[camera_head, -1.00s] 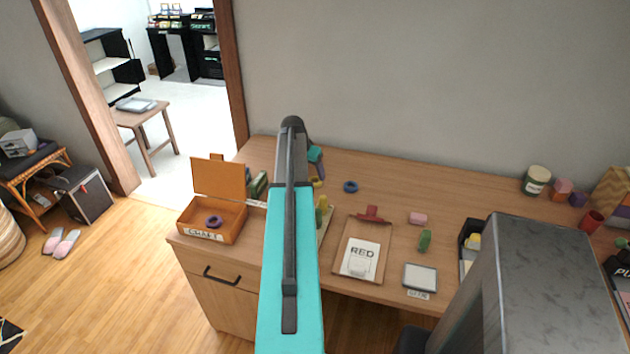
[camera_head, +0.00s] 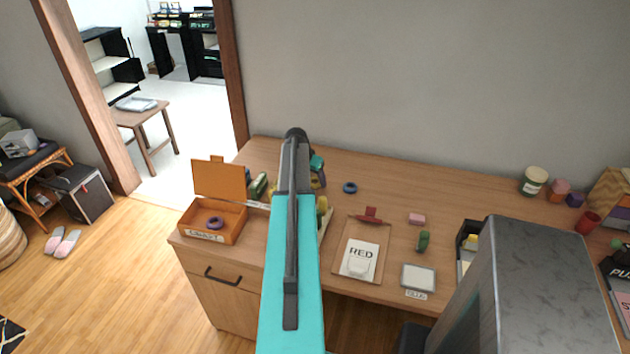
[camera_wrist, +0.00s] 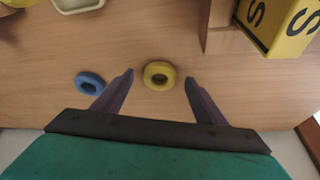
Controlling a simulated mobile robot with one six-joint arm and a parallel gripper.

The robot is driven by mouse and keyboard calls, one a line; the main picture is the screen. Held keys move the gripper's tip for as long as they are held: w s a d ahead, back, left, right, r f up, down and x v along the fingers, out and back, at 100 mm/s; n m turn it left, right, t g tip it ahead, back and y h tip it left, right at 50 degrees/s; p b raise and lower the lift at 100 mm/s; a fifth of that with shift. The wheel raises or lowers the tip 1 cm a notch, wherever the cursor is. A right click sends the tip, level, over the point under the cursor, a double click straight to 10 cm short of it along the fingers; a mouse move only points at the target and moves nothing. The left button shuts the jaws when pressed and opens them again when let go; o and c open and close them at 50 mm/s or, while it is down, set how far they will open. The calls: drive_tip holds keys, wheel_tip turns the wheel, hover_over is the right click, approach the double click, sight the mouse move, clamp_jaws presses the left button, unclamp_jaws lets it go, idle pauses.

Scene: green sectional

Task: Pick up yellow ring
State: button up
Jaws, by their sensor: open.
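The yellow ring (camera_wrist: 160,75) lies flat on the wooden desk in the wrist view, a little beyond and between the fingertips. My gripper (camera_wrist: 159,76) is open and empty, with its two purple fingers apart on either side of the ring's near edge. The gap in height between fingers and ring cannot be told. In the head view my arm covers most of that spot, and the yellow ring is not clearly visible there.
A yellow block with black letters (camera_wrist: 280,22) stands at upper right. An orange craft box (camera_head: 228,222) holds a purple ring (camera_head: 215,223).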

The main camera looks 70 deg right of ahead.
drive_tip(key=shift+d+f, duration=0.25)
drive_tip(key=shift+f, duration=0.3)
drive_tip(key=shift+c, duration=0.2)
drive_tip(key=c, duration=1.1)
